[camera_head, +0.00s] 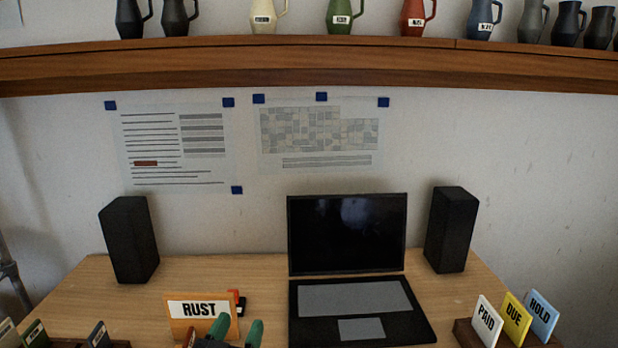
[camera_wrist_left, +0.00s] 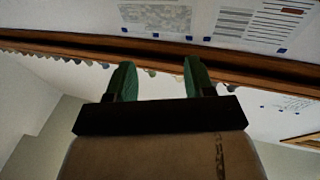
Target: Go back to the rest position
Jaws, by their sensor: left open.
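My left gripper (camera_head: 236,329) shows at the bottom edge of the head view, in front of the desk. Its two green fingertips are apart, with nothing between them. In the left wrist view the green fingers of the left gripper (camera_wrist_left: 158,82) are also spread and empty, with the wall and the shelf beyond them. My right gripper is in neither view.
An orange card reading RUST (camera_head: 200,312) stands just behind the left gripper. A laptop (camera_head: 350,300), two black speakers (camera_head: 130,240) and cards in a wooden holder (camera_head: 470,335) are on the desk (camera_head: 230,268). A shelf (camera_head: 300,66) with several jugs spans above.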

